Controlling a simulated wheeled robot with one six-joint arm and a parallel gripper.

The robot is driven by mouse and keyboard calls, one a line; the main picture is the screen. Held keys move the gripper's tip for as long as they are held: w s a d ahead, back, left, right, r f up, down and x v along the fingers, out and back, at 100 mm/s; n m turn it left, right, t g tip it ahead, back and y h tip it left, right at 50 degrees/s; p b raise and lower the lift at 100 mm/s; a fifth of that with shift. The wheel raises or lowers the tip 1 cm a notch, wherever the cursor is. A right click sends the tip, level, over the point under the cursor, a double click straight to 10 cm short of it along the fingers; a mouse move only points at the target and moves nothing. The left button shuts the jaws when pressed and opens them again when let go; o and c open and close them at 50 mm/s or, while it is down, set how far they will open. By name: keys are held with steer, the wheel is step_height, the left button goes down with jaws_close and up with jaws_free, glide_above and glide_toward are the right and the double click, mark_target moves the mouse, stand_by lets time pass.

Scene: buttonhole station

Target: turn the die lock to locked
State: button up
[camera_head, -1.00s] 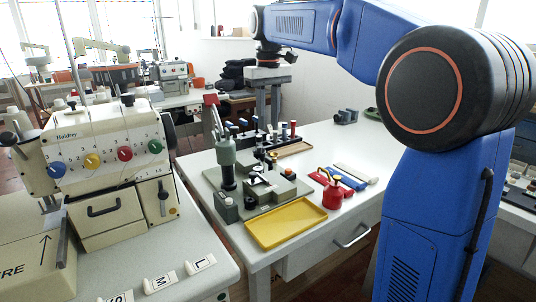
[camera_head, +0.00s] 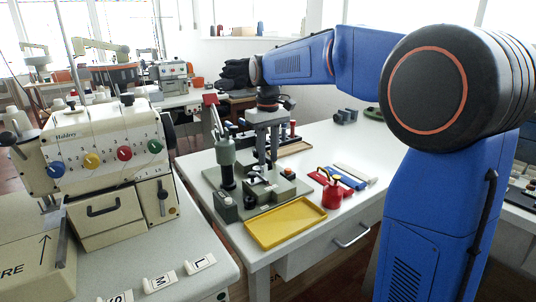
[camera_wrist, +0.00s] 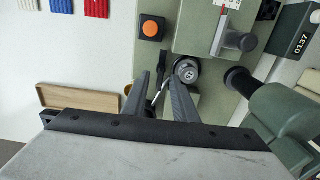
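The green buttonhole station (camera_head: 285,192) stands on the white table in the head view. In the wrist view its green base (camera_wrist: 205,28) carries a dark round knob (camera_wrist: 187,70) with a pale centre and a grey lever (camera_wrist: 235,40). I cannot tell for certain which of these is the die lock, and no lock marking is readable. My gripper (camera_wrist: 160,80) is open, fingers pointing down, with the knob just beyond the right fingertip. A thin silver rod (camera_wrist: 161,90) shows between the fingers. In the head view my gripper (camera_head: 267,160) hangs over the back of the station.
An orange button on a black box (camera_wrist: 151,27) sits near the fingers. A green press column (camera_wrist: 285,115) rises on the right in the wrist view. A wooden tray (camera_wrist: 78,100) lies left. A yellow tray (camera_head: 285,223) and red oil can (camera_head: 332,195) stand in front.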

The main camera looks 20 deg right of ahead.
jaws_close()
steer(key=m, duration=0.3)
steer(key=shift+d+m, duration=0.25)
steer(key=shift+m, duration=0.15)
steer(key=m, duration=0.3)
steer(key=shift+d+m, duration=0.15)
steer(key=shift+m, duration=0.15)
steer(key=m, duration=0.5)
steer(key=shift+s+d+r, duration=0.1)
steer(key=shift+s+d, duration=0.05)
steer(key=shift+d, duration=0.1)
steer(key=shift+s+d+m, duration=0.1)
steer(key=shift+s+m, duration=0.05)
steer(key=shift+m, duration=1.25)
steer(key=shift+s+d+m, duration=0.1)
steer(key=shift+m, duration=1.3)
